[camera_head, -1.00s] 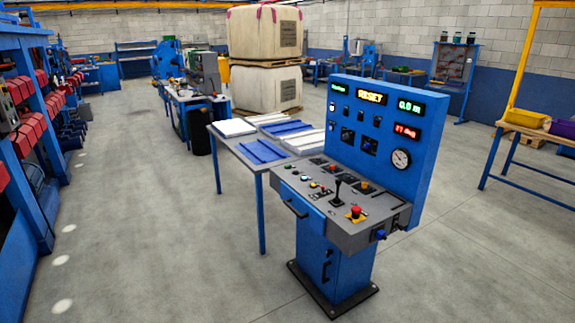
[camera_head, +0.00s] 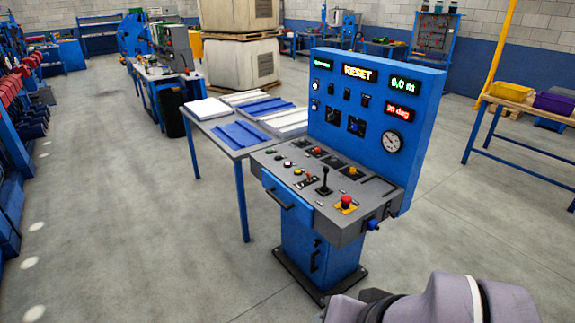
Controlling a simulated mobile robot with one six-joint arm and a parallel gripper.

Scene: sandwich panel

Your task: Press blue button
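The blue control console (camera_head: 322,245) stands in the middle of the view, with a sloping grey button panel (camera_head: 350,219). The panel carries several small buttons, a black joystick (camera_head: 324,183) and a red mushroom button (camera_head: 346,202) on a yellow base. The small buttons at the panel's left are too small for me to tell surely which is blue. A blue fitting (camera_head: 372,224) sticks out of the panel's right front side; I cannot tell whether it is a button. Part of my arm shows at the bottom right, in front of the console; my gripper is not in view.
An upright blue display board (camera_head: 420,120) rises behind the panel. A table (camera_head: 204,127) with white and blue panels stands behind the console at left. The floor (camera_head: 130,240) is clear at front left.

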